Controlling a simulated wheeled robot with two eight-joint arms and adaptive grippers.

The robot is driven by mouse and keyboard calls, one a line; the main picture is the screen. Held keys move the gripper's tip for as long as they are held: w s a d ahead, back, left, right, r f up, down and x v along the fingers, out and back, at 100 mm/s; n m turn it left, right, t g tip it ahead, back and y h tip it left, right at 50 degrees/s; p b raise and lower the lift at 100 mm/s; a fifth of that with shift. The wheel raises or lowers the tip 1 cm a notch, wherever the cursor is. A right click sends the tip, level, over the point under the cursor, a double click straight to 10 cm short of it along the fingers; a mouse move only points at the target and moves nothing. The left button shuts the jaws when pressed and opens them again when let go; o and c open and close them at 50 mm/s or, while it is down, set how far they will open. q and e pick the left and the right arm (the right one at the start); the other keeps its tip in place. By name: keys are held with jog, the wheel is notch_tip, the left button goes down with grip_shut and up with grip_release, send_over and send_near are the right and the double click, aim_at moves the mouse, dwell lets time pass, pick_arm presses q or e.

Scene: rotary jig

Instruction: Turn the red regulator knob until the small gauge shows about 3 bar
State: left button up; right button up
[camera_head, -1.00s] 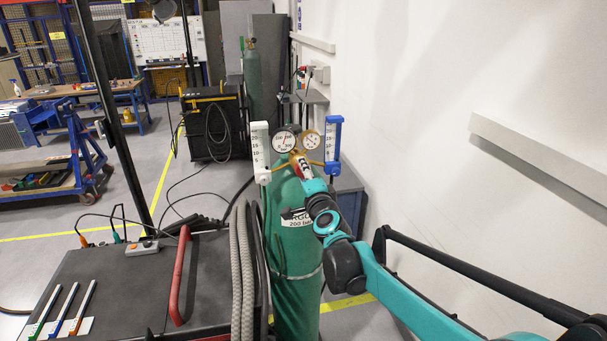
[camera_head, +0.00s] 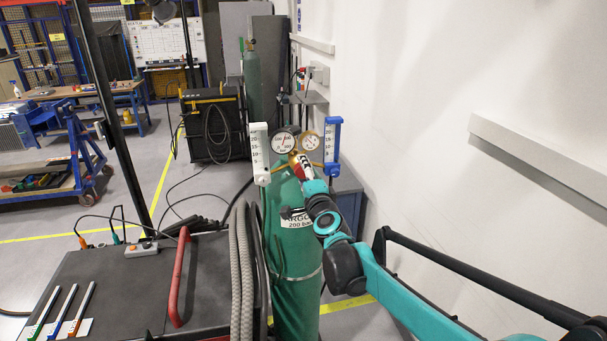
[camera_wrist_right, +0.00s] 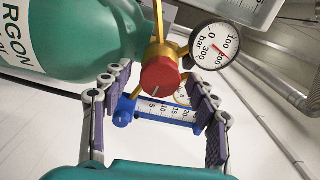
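The red regulator knob (camera_wrist_right: 162,76) faces my right wrist camera, on a brass regulator at the green argon cylinder (camera_head: 292,245). My right gripper (camera_wrist_right: 155,82) is open, with one finger on each side of the knob and visible gaps between. In the head view, my right gripper (camera_head: 302,166) reaches the regulator and largely hides the knob. The small brass-rimmed gauge (camera_head: 310,142) is at the right; its reading is too small to tell. In the wrist view the small gauge (camera_wrist_right: 183,98) is mostly hidden behind the knob. My left gripper is not in view.
The larger 300 bar gauge (camera_head: 283,141) sits beside the small one. A white flowmeter (camera_head: 260,153) and a blue flowmeter (camera_head: 332,146) flank them. The wall is close at right. A dark cart with a red handle (camera_head: 179,275) and hoses (camera_head: 240,265) stand at left.

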jog(key=v, duration=1.2)
jog(key=shift+f, duration=0.15)
jog(key=s+d+f+n+g+h+b, duration=0.1)
jog(key=s+d+f+n+g+b, duration=0.2)
jog(key=s+f, duration=0.6)
jog(key=s+d+f+n+g+h+b, duration=0.1)
jog(key=s+d+f+n+g+b, duration=0.3)
jog(key=s+f+b, duration=0.5)
jog(key=s+d+f+n+g+h+b, duration=0.1)
jog(key=s+d+f+n+g+b, duration=0.2)
jog(key=f, duration=1.8)
jog(key=s+d+n+b, duration=0.3)
jog(key=s+n, duration=0.1)
jog(key=s, duration=0.3)
jog(key=shift+d+f+n+g+h, duration=0.3)
jog(key=shift+d+f+n+h, duration=0.05)
jog(key=shift+n+h, duration=0.05)
